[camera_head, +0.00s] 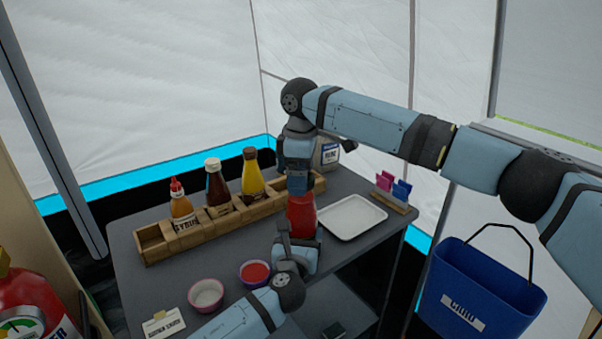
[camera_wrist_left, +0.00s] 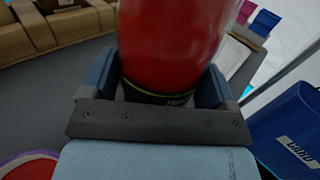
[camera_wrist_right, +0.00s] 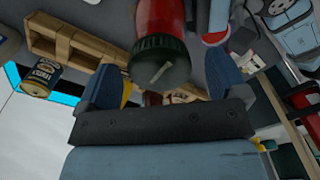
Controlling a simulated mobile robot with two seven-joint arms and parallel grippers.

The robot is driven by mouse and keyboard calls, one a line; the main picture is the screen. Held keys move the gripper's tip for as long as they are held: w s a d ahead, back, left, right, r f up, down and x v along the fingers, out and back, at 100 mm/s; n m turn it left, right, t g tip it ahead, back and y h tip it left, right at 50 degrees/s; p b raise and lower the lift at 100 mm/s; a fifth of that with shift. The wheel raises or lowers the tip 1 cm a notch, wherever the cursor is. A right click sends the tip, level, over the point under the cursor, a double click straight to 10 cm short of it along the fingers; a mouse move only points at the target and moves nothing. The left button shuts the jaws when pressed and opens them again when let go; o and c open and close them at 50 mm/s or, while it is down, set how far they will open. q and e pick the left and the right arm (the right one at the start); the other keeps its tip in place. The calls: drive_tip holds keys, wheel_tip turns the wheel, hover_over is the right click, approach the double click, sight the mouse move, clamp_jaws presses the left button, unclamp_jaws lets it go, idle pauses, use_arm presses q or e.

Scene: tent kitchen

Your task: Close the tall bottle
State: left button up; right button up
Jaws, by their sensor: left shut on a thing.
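The tall red bottle (camera_head: 302,215) stands between my two grippers at the right of the wooden rack, its top hidden in the head view. My left gripper (camera_head: 299,242) is shut on its lower body. In the left wrist view the fingers press either side of the red bottle (camera_wrist_left: 175,45), near a dark band. My right gripper (camera_head: 298,185) is above the bottle, pointing down. In the right wrist view its fingers (camera_wrist_right: 163,82) are apart, with the bottle's dark cap (camera_wrist_right: 162,62), marked by a pale line, between and beyond them. I cannot tell whether the cap is fully seated.
The wooden rack (camera_head: 215,228) holds several sauce bottles behind. A white tray (camera_head: 352,218) lies to the right, near a small holder (camera_head: 390,200) with coloured clips. Two small bowls (camera_head: 206,293) and a card (camera_head: 163,325) are at the front. A blue bucket (camera_head: 480,290) is at the right.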

wheel_tip(320, 180, up, 12)
idle(0.7)
use_arm(q)
drive_tip(key=o, duration=1.6)
drive_tip(key=s+a+p, duration=0.2)
drive_tip(key=s, duration=1.1)
drive_tip(key=shift+s, duration=0.35)
use_arm(e)
wheel_tip(320, 180, up, 2)
drive_tip(key=shift+r, duration=0.2)
